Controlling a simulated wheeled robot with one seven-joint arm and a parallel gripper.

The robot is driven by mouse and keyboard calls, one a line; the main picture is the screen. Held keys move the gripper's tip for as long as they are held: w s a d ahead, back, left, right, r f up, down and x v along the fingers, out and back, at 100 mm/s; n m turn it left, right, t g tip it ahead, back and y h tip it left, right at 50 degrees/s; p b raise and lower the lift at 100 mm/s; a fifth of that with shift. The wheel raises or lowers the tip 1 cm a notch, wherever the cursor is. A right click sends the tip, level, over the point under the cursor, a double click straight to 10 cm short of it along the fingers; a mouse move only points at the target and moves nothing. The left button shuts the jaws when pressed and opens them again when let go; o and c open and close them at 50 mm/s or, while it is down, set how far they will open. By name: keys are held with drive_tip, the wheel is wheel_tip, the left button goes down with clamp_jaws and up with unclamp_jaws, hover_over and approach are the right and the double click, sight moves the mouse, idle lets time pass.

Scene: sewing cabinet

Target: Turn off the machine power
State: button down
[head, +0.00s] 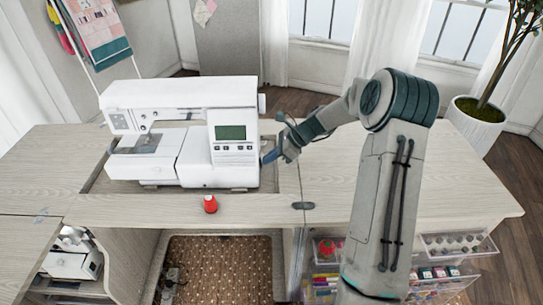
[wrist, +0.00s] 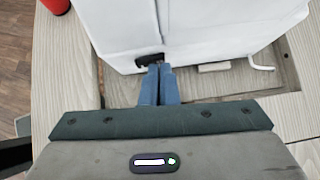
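The white sewing machine (head: 195,130) sits in the cabinet's recessed well, with a green screen on its front. In the wrist view its white side (wrist: 200,25) fills the top, and a small black switch (wrist: 150,60) shows low on that side. My gripper (head: 266,158) is at the machine's right side. In the wrist view my gripper's blue fingers (wrist: 160,70) are shut together with nothing seen between them. Their tips are at the black switch and overlap its edge; I cannot tell whether they touch it. The switch position cannot be made out.
A red thread spool (head: 210,204) stands on the cabinet's front edge. The wooden cabinet top (head: 420,180) is clear to the right. Clear drawers (head: 455,245) hold supplies below.

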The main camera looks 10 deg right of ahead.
drive_tip(key=shift+s+a, duration=0.15)
drive_tip(key=shift+s, duration=0.7)
drive_tip(key=d, duration=0.1)
drive_tip(key=s+d+p, duration=0.1)
drive_tip(key=d, duration=0.2)
drive_tip(key=shift+s+d+r, duration=0.2)
drive_tip(key=shift+d+r, duration=0.1)
drive_tip(key=shift+r, duration=0.1)
drive_tip(key=v, duration=0.9)
drive_tip(key=shift+s, duration=0.2)
drive_tip(key=shift+a, duration=0.2)
